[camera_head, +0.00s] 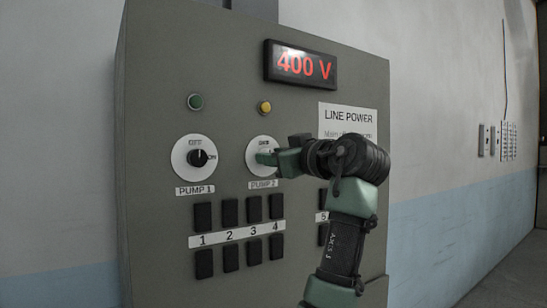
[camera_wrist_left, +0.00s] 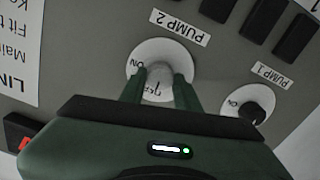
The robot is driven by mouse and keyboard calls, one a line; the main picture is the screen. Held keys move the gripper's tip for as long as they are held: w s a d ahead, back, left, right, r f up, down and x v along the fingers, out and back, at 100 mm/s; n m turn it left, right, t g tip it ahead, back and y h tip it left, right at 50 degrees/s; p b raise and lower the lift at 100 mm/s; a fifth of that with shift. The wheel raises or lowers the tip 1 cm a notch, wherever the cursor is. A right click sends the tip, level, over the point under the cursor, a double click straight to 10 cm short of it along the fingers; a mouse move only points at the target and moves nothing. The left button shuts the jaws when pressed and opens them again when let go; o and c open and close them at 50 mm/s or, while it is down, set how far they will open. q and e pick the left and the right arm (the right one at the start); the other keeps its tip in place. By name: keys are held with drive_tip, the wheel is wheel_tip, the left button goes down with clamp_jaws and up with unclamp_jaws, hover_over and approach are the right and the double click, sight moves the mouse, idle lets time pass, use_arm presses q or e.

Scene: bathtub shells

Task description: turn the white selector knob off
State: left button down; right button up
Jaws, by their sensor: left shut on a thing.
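The white selector knob (camera_wrist_left: 160,75) sits on the round white PUMP 2 dial (camera_head: 253,147) on the grey panel. My left gripper (camera_head: 262,158) is at this dial and hides most of the knob in the head view. In the left wrist view, which looks upside down, the two green fingers of my left gripper (camera_wrist_left: 160,88) stand on either side of the knob and are shut on it. ON and partly hidden OFF marks show on the dial plate. I cannot tell clearly which mark the knob points to. My right gripper is not in view.
The PUMP 1 dial (camera_head: 179,158) with a black knob (camera_head: 198,158) is left of PUMP 2. A green lamp (camera_head: 195,102), a yellow lamp (camera_head: 264,107) and a red 400 V display (camera_head: 302,65) are above. Several black switches (camera_head: 229,211) are below.

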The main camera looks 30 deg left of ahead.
use_arm(q)
drive_tip(key=shift+f, duration=0.25)
drive_tip(key=c, duration=1)
unclamp_jaws()
drive_tip(key=shift+r, duration=0.1)
drive_tip(key=shift+d, duration=0.15)
drive_tip(key=b+v, duration=0.3)
drive_tip(key=v, duration=0.4)
drive_tip(key=shift+s+d, duration=0.1)
drive_tip(key=shift+d, duration=0.25)
